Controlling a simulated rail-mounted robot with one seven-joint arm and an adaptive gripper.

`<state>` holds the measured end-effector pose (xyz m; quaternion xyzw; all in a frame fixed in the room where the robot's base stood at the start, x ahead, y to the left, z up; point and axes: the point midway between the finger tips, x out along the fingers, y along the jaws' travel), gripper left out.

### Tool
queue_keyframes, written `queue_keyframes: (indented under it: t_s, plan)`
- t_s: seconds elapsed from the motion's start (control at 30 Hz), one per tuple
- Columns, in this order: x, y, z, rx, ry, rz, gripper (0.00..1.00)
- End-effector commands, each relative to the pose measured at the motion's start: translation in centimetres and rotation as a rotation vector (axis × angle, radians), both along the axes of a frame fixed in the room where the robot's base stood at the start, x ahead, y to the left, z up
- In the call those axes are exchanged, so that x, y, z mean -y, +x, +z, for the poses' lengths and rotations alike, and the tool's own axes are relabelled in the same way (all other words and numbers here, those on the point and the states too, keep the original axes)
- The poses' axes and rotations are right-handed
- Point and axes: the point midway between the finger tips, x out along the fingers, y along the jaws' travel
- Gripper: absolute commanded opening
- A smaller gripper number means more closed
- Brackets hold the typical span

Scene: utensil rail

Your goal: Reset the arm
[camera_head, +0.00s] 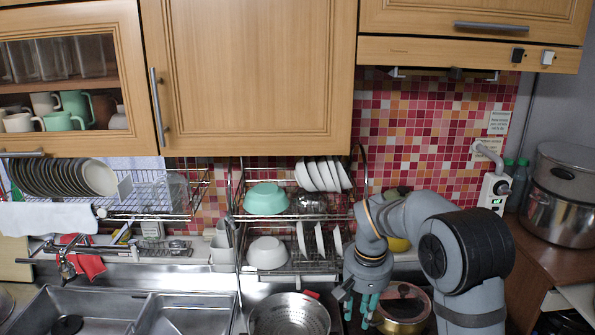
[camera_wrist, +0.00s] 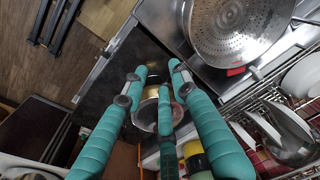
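My gripper (camera_head: 362,303) points down at the right of the counter in the head view, with my grey arm bent behind it. Its teal fingers show in the wrist view (camera_wrist: 158,74), with their tips apart and nothing held between them. The gripper is open and empty. A gold-rimmed pot (camera_head: 404,318) with a glass lid stands just right of the fingers in the head view. In the wrist view, a pot lies below and behind the fingers and is partly hidden by them.
A metal colander (camera_head: 289,316) sits left of the gripper, with a two-bowl sink (camera_head: 185,316) further left. A dish rack (camera_head: 291,213) with bowls and plates stands behind. Wooden cabinets (camera_head: 250,75) hang above. A large steel pot (camera_head: 560,212) stands at far right.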

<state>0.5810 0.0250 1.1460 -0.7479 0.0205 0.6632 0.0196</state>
Motion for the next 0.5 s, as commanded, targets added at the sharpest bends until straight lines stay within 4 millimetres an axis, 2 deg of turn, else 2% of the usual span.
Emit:
queue_keyframes:
  t_s: [0.2,0.5]
  plan:
    - [2.4,-3.8,1.8,0.003,-0.002,0.013,0.28]
    - [4.7,-8.5,3.4,0.001,-0.005,0.029,0.28]
